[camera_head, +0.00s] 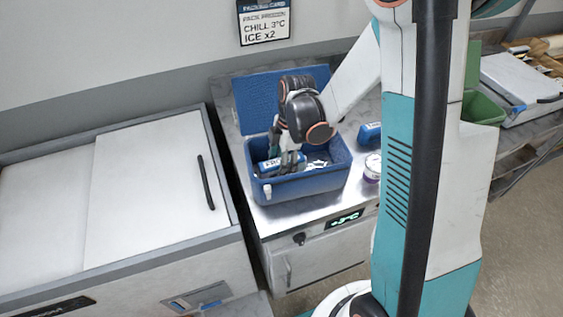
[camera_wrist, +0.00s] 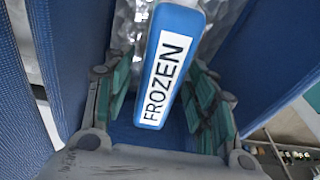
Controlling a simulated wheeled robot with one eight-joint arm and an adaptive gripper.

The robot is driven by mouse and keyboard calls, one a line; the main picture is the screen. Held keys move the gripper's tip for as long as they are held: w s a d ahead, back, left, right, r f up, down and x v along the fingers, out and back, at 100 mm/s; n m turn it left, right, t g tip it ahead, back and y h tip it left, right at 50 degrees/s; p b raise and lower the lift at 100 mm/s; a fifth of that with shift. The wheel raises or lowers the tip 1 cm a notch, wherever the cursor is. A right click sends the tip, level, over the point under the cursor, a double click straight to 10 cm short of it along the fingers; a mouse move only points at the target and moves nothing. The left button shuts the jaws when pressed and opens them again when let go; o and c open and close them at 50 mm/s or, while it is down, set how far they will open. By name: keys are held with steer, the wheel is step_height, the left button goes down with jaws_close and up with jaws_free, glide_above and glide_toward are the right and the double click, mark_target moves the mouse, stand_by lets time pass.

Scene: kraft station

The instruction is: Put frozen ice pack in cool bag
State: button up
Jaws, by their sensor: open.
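The cool bag (camera_head: 312,183) is a blue box with its lid (camera_head: 262,98) open at the back, standing on the steel counter. My gripper (camera_head: 288,160) points down into it. A blue ice pack (camera_head: 268,166) shows inside the bag at the left, partly hidden by my fingers. In the wrist view the ice pack (camera_wrist: 166,75), labelled FROZEN, lies between my green-padded fingers (camera_wrist: 163,98). The fingers are spread, with gaps on both sides of the pack. Blue bag walls (camera_wrist: 62,60) rise on both sides.
Another blue item (camera_head: 369,135) and a small white-and-purple tub (camera_head: 373,168) stand right of the bag. Crinkled silvery material (camera_wrist: 128,30) shows inside the bag. A chest with a sliding white lid (camera_head: 150,185) is at the left. A green bin (camera_head: 483,108) is at the right.

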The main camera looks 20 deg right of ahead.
step_height(320, 180, up, 12)
steer(key=d+p, duration=0.2)
steer(key=p, duration=0.1)
steer(key=s+a+r+m+t+h, duration=0.1)
steer(key=s+a+r+m+t, duration=0.1)
steer(key=s+r+m+t, duration=0.5)
steer(key=s+r+m, duration=0.5)
steer(key=s+m, duration=0.3)
steer(key=m, duration=0.3)
steer(key=shift+r+h, duration=0.15)
steer(key=shift+h, duration=0.25)
